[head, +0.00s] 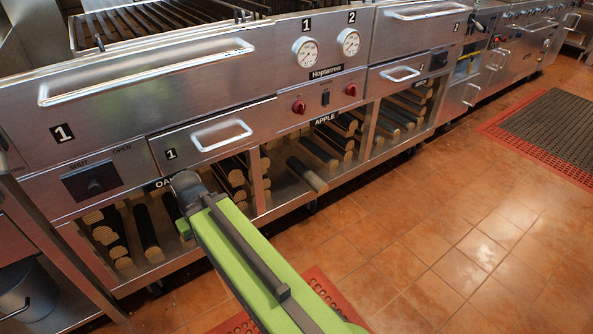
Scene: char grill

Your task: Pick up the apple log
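The APPLE label (326,118) is above an open compartment in the steel grill's lower front. One log (307,174) lies there on the compartment floor, its round end toward the front edge. A second log (319,153) lies just behind it, and several more (345,128) are stacked at the right of the compartment. My green arm reaches up from the bottom of the head view and ends in a dark joint in front of the compartment to the left. My gripper does not show; it is hidden behind or below the arm.
The OAK compartment (118,225) at left holds several logs, partly covered by my arm. Another log compartment (407,118) is at right. Drawer handles (221,135) and red knobs (299,107) stick out above. The tiled floor (430,235) is clear at right, up to a red-edged mat (545,130).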

